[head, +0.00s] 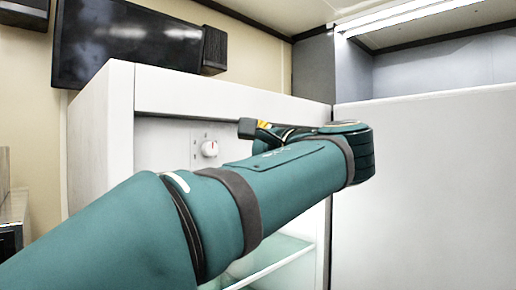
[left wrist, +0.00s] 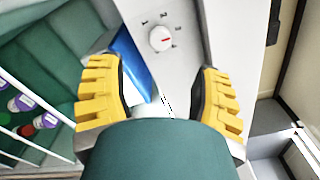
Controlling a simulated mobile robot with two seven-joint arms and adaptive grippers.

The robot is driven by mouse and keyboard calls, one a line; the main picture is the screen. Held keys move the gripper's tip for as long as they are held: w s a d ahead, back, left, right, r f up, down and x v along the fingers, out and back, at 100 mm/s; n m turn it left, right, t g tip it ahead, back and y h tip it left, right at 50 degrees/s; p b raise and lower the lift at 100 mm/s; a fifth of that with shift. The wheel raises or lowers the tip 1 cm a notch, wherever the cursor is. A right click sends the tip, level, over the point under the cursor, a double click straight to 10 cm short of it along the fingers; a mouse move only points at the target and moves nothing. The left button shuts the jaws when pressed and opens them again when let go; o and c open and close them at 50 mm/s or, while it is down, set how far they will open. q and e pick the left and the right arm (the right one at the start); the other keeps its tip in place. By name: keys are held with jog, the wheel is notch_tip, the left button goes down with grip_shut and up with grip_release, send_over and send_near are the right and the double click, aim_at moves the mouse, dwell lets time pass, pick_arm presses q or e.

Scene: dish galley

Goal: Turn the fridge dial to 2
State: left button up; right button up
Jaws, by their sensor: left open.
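The white fridge dial (head: 209,148) sits on the panel at the top of the open fridge (head: 100,140), left of my arm's end. It also shows in the left wrist view (left wrist: 161,39), ringed by small numbers. Its red mark points toward the right side of that view; which number it meets is hard to tell. My left gripper (head: 256,128) is partly hidden behind its own arm in the head view. In the left wrist view its yellow fingers (left wrist: 157,75) are wide apart and empty, with the dial beyond the tips, not touched. My right gripper is not in view.
A glass shelf (head: 275,268) shows inside the fridge below my arm. Bottles (left wrist: 22,103) stand inside at the left of the wrist view, near a blue item (left wrist: 131,58). A large white panel (head: 425,190) fills the right. A dark screen (head: 125,42) hangs behind.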

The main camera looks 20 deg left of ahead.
aim_at(213, 149)
pick_arm(q)
jog(key=p+x, duration=0.1)
jog(key=x, duration=0.9)
jog(key=shift+w+p, duration=0.2)
jog(key=shift+p, duration=0.2)
grip_shut()
